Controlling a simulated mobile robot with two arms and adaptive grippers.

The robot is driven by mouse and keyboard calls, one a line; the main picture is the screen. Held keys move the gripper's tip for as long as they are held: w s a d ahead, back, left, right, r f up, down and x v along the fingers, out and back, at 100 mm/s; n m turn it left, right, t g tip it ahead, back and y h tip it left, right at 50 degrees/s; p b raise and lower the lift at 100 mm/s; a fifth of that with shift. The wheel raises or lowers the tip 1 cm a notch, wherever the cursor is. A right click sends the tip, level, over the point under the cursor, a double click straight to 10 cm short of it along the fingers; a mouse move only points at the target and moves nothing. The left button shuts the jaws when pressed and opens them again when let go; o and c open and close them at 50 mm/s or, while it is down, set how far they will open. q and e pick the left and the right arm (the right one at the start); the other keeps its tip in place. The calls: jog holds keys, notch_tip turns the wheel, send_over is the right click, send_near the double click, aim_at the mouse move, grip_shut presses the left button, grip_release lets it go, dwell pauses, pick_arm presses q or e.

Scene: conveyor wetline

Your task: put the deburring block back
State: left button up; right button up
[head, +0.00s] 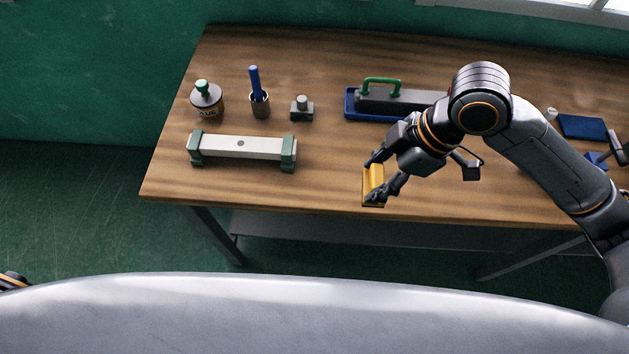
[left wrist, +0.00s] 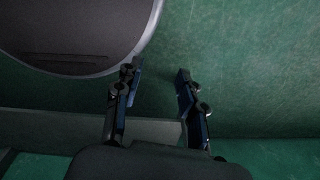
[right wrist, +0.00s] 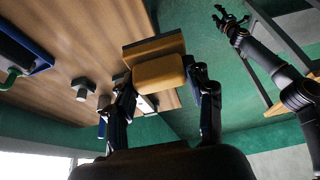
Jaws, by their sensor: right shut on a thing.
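The deburring block is a yellow-orange block with a darker plate along one side. In the head view the block (head: 373,181) is at the table's front edge, between the fingers of my right gripper (head: 376,178). The right wrist view shows the block (right wrist: 159,72) gripped between both fingertips, with the brown plate (right wrist: 153,47) beyond it. I cannot tell whether it touches the table. My left gripper (left wrist: 158,85) is open and empty over green floor, away from the table.
A pale bar with green ends (head: 242,147) lies front left on the wooden table (head: 330,190). Behind it stand a jar (head: 206,100), a cup with a blue handle (head: 259,98) and a small grey block (head: 302,108). A blue tray (head: 362,110) holds a long grey piece with a green handle (head: 381,82).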

jog(key=shift+w+a+f, duration=0.15)
jog(key=shift+w+a, duration=0.15)
jog(key=w+a+f+p, duration=0.1)
jog(key=w+a+f, duration=0.1)
jog(key=w+f, duration=0.1)
jog(key=w+a+f+p, duration=0.1)
jog(key=w+a+f, duration=0.1)
jog(key=w, duration=0.1)
jog(key=w+a+f+p, duration=0.1)
jog(key=w+a+f, duration=0.2)
jog(key=w, duration=0.1)
jog(key=shift+f, duration=0.35)
jog(key=shift+w+a+f, duration=0.2)
jog(key=shift+w+f, duration=0.05)
jog(key=shift+f, duration=0.25)
notch_tip(320, 180, down, 2)
jog(key=shift+f+p, duration=0.1)
jog(key=shift+p, duration=0.8)
jog(key=shift+f, duration=0.35)
pick_arm(q)
jog(key=r, duration=0.2)
jog(key=d+r, duration=0.1)
jog(key=r, duration=0.1)
jog(key=shift+w+d+r, duration=0.15)
jog(key=shift+d+r, duration=0.05)
jog(key=shift+r, duration=0.2)
pick_arm(e)
jog(key=shift+f, duration=0.1)
pick_arm(q)
jog(key=shift+d, duration=0.1)
